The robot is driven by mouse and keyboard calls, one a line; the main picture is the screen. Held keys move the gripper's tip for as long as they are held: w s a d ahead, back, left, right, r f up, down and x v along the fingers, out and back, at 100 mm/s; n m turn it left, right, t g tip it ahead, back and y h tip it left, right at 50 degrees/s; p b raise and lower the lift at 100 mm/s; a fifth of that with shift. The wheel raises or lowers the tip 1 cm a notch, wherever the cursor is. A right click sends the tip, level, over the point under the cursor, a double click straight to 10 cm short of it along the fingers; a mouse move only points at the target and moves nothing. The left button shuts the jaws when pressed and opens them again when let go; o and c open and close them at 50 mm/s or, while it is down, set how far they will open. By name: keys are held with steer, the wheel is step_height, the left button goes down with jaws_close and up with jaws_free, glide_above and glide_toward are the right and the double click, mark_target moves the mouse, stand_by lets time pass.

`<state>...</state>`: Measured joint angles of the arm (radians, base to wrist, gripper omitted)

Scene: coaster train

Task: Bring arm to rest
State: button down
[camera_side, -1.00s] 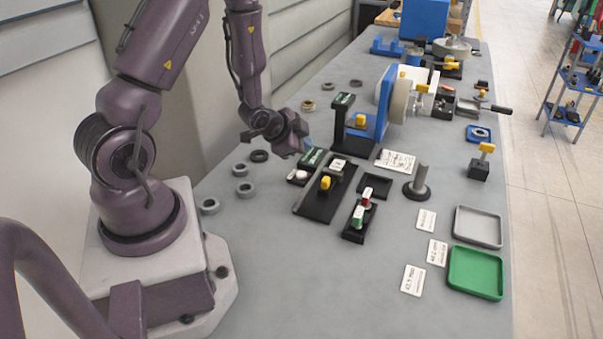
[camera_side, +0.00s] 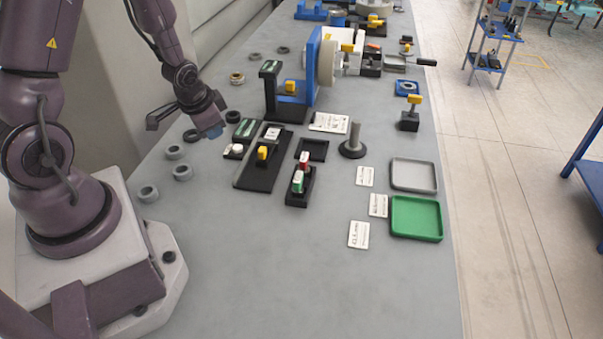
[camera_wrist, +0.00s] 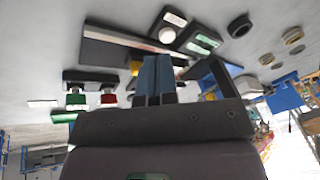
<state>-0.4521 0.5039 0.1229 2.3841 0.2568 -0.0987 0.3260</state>
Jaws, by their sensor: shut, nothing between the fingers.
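My gripper (camera_side: 214,131) hangs over the left part of the grey bench (camera_side: 270,280), pointing down. Its blue fingertips are pressed together with nothing between them. The closed fingers also show in the wrist view (camera_wrist: 157,76). In the side view the fingertips are left of a small black box with a green label (camera_side: 245,128) and apart from it. My arm is bent at the elbow, with the forearm coming down from the upper left. How high the fingertips are above the bench is hard to tell.
A black plate with a yellow knob (camera_side: 262,153) and a holder with red and green pieces (camera_side: 298,186) lie right of the gripper. Grey rings (camera_side: 174,152) lie below it. A blue-framed wheel (camera_side: 325,63) stands behind. Green (camera_side: 416,218) and grey (camera_side: 413,175) trays sit right. The front bench is clear.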

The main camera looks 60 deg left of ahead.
steer(key=s+d+r+t+h, duration=0.1)
steer(key=s+d+r, duration=0.3)
steer(key=d+r, duration=0.5)
steer(key=s+d+r+t+h, duration=0.1)
steer(key=s+d+r, duration=0.3)
steer(key=d+r, duration=0.5)
step_height(320, 180, up, 8)
steer(key=shift+f, duration=0.25)
